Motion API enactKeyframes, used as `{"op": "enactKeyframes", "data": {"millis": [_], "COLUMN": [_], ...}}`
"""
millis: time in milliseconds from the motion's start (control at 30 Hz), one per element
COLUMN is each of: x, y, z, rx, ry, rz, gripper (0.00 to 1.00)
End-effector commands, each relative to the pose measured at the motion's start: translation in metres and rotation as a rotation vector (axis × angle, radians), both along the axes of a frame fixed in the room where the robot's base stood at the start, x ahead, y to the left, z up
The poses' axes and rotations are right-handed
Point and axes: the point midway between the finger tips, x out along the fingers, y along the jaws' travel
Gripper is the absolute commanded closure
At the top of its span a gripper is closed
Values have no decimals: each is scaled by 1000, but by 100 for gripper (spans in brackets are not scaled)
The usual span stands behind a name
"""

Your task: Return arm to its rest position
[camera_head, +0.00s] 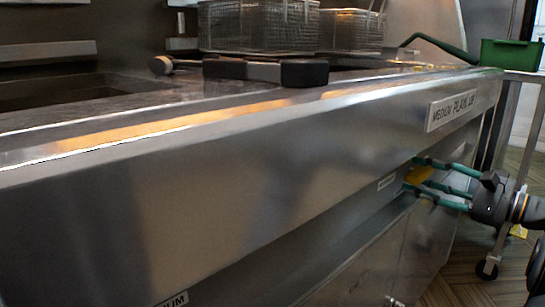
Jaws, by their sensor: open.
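My gripper (420,176) is at the right of the view, in front of the fryer's steel front and below its top edge. Its green-tipped fingers point left toward the panel and are spread apart. A small yellow patch (418,174) shows between the fingers; I cannot tell whether it is an object or a mark on the panel. My dark arm enters from the right edge.
The fryer's long steel front (240,180) fills most of the view. A green bin (508,54) sits on a wheeled stand at right.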

Motion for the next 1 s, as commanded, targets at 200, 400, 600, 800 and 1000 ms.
{"op": "enactKeyframes", "data": {"millis": [200, 400, 600, 800, 1000], "x": [-1, -2, -2, -3, -8], "y": [-1, 0, 0, -2, -11], "z": [5, 2, 1, 1, 1], "rx": [114, 151, 153, 153, 159], "ry": [107, 140, 142, 144, 165], "rz": [-1, -1, -1, -4, -26], "gripper": [54, 54, 54, 54, 54]}}
